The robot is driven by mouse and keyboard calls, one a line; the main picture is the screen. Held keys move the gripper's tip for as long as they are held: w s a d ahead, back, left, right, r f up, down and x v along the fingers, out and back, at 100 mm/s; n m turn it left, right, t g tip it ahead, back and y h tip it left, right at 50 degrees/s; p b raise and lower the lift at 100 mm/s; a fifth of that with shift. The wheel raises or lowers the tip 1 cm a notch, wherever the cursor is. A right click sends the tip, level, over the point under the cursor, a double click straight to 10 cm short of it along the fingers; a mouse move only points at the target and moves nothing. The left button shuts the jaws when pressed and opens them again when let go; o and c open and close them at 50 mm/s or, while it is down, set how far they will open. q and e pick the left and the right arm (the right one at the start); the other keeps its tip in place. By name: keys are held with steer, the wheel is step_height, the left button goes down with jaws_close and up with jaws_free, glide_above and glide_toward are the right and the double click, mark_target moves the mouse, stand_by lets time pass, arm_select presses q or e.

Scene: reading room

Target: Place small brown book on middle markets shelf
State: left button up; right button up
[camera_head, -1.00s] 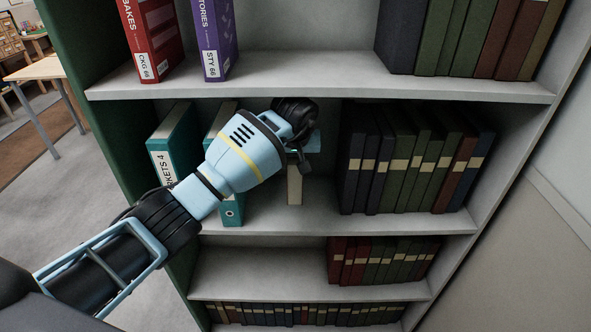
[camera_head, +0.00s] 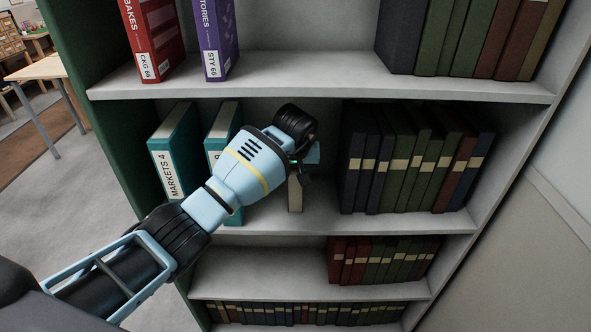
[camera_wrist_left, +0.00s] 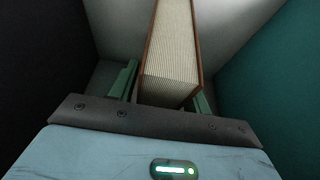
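The small brown book stands upright between the teal binders and the dark book row, on the middle shelf (camera_head: 270,228). Its pale page edge (camera_head: 295,196) shows below my left gripper (camera_head: 303,165), which hides its upper part. In the left wrist view the book's pages and brown covers (camera_wrist_left: 170,60) sit between the two green fingers (camera_wrist_left: 163,95). The fingers lie close along both covers and appear shut on it. In the head view its lower end is at or just above the shelf; contact is hard to tell. My right gripper is not in view.
Teal binders, one marked MARKETS 4 (camera_head: 172,160), stand left; another (camera_head: 222,135) is partly behind my arm. A row of dark books (camera_head: 400,165) stands right. The upper shelf (camera_head: 300,85) overhangs. Some shelf floor is bare around the small book.

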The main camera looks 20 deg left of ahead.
arm_select(q)
steer(key=shift+o, duration=0.8)
steer(key=shift+r, duration=0.15)
steer(key=v, duration=0.4)
steer(key=shift+w+p, duration=0.15)
steer(key=shift+p, duration=0.2)
steer(key=s+d, duration=0.3)
steer(key=s, duration=0.8)
steer(key=shift+s+f, duration=0.25)
steer(key=shift+f, duration=0.2)
steer(key=shift+d, duration=0.1)
